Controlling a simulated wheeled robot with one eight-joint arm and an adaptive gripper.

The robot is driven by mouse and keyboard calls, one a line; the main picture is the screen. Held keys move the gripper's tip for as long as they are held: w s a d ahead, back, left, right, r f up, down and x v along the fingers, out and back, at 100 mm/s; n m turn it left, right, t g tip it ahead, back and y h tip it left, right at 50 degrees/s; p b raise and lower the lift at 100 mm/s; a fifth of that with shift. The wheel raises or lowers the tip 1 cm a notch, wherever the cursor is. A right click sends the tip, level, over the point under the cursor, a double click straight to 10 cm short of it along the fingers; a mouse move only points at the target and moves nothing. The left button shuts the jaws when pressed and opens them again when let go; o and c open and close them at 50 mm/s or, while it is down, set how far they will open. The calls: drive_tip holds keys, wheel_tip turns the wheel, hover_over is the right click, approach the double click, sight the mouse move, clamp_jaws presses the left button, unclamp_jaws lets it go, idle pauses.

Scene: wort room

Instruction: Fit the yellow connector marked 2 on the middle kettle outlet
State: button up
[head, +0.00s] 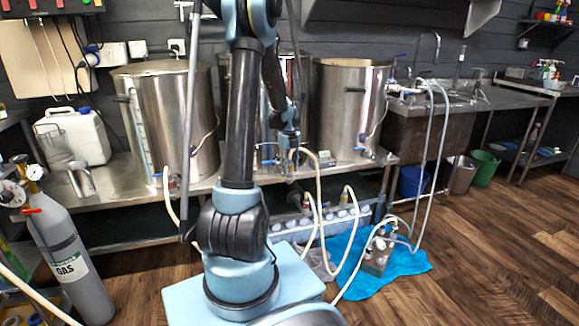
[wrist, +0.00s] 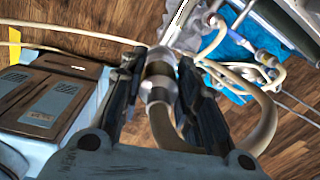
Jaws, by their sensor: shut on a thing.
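The middle kettle (head: 284,95) stands on the steel bench, partly hidden behind my arm. A blue-handled valve (head: 267,161) shows low on its front; the mouth of its outlet is hard to make out. My gripper (head: 291,148) is close in front of this kettle, low down and just right of the valve. In the wrist view, my gripper (wrist: 158,70) is shut on a silvery hose connector (wrist: 159,85) with a beige hose (wrist: 265,125) attached. I see no yellow or number on the held connector. I cannot tell whether it touches the outlet.
The left kettle (head: 165,115) and right kettle (head: 345,105) flank the middle one. Beige hoses (head: 350,225) loop down to a blue mat (head: 405,262) on the floor. A gas cylinder (head: 68,255) stands at left. A small yellow patch (wrist: 11,51) shows in the wrist view. Floor at right is clear.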

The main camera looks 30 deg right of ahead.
drive_tip(key=shift+f, duration=0.25)
drive_tip(key=o, duration=1.2)
drive_tip(key=shift+o, duration=0.2)
wheel_tip(320, 180, up, 12)
drive_tip(key=shift+f, duration=0.1)
